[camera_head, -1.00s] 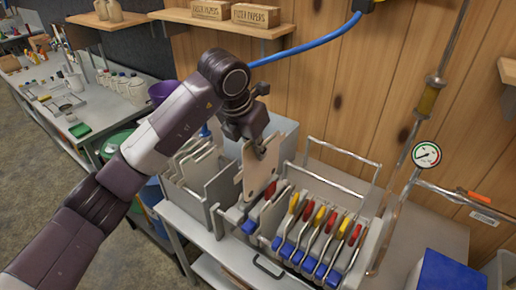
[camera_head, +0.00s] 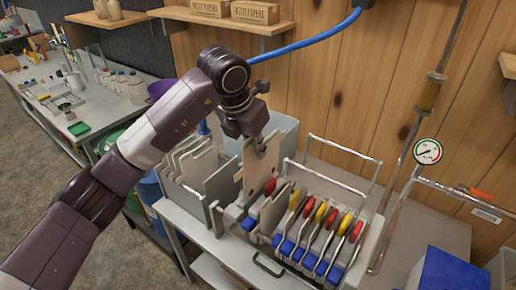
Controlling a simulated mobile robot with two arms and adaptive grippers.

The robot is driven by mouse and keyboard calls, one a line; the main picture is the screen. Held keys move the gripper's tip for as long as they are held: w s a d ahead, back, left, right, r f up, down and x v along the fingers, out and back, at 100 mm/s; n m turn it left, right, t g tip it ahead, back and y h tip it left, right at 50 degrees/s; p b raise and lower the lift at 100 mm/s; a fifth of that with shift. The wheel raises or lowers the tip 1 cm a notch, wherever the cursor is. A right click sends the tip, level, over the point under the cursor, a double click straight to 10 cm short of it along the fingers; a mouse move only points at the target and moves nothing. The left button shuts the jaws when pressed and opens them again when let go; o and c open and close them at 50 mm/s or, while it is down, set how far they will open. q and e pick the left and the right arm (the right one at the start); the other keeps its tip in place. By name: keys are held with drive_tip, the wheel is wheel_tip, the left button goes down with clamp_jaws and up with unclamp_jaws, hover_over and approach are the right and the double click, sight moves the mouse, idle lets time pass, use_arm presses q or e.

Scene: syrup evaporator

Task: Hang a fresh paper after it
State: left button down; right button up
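My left gripper (camera_head: 260,149) is shut on the top edge of a pale beige filter paper (camera_head: 256,174), a flat sheet with a small dark hole. The paper hangs upright at the left end of the filter press (camera_head: 357,263). Its lower edge is partly hidden behind the nearest plates. The press holds a row of plates with red and yellow grips (camera_head: 319,212) and blue lower corners (camera_head: 308,262). Several more pale sheets (camera_head: 196,160) stand in a grey holder left of the press. My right gripper is not in view.
A wire rail (camera_head: 343,147) rises behind the press. A pipe with a gauge (camera_head: 428,151) and a blue box (camera_head: 446,272) are at right. A blue hose (camera_head: 310,42) crosses the wooden wall above. Paper boxes (camera_head: 255,12) sit on the shelf.

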use_arm(q)
drive_tip(key=shift+w+f+b, duration=0.1)
drive_tip(key=shift+f+b, duration=3.65)
drive_tip(key=shift+f, duration=1.4)
drive_tip(key=shift+f, duration=0.15)
